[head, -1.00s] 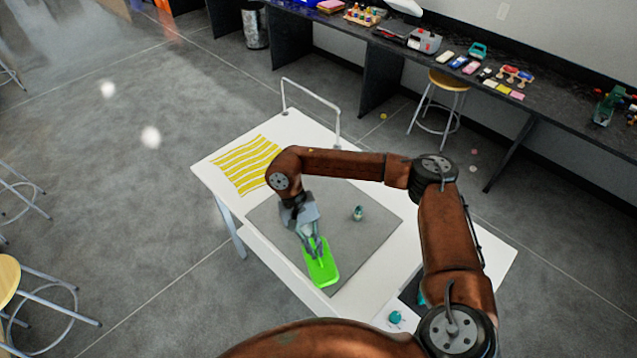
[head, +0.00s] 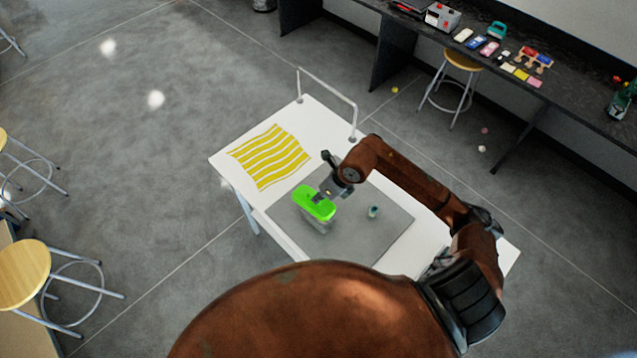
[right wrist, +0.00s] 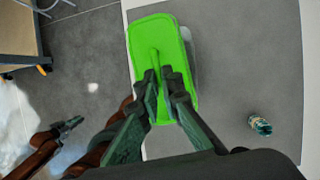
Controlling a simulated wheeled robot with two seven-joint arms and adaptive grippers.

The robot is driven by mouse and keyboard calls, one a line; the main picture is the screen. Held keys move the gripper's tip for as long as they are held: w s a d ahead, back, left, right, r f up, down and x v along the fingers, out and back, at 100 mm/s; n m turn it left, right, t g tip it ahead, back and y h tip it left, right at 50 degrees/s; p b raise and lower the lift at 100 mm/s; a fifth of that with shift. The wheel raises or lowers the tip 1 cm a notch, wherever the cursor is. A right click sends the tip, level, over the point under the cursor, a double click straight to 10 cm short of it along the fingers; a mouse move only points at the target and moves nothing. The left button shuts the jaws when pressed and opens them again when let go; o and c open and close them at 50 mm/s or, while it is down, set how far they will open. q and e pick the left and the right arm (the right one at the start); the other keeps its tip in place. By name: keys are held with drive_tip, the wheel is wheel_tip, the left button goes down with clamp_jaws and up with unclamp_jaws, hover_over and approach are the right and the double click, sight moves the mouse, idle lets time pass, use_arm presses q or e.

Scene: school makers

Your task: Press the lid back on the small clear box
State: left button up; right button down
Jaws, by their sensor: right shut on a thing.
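The bright green lid (head: 306,203) has a raised grip in its middle. My right gripper (head: 320,198) is shut on that grip, and the right wrist view shows the fingers (right wrist: 163,72) around it from above. The small clear box (head: 318,224) shows as a pale see-through body under the lid, on the grey mat. In the right wrist view a clear edge (right wrist: 188,45) sticks out to the right of the lid (right wrist: 150,30). I cannot tell whether lid and box touch. My left gripper (right wrist: 70,124) shows small at the left of the right wrist view; its fingers are unclear.
The grey mat (head: 385,235) lies on a white table (head: 228,168). A yellow-striped sheet (head: 270,155) lies at the table's far left. A rail (head: 330,82) rises at the far edge.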

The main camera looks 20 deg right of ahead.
sight(322, 201)
drive_tip(key=shift+w+d+r+m, duration=0.15)
drive_tip(key=shift+d+m, duration=0.2)
drive_tip(key=shift+m, duration=0.05)
drive_tip(key=shift+w+d+f, duration=0.1)
drive_tip(key=shift+d+f, duration=0.1)
drive_tip(key=shift+f+b, duration=0.55)
drive_tip(key=shift+f, duration=0.2)
drive_tip(key=shift+f+b, duration=0.9)
drive_tip(key=shift+f, duration=0.95)
drive_tip(key=shift+d+b, duration=0.15)
drive_tip(key=shift+b, duration=0.25)
drive_tip(key=shift+f+b, duration=0.55)
drive_tip(key=shift+f, duration=0.15)
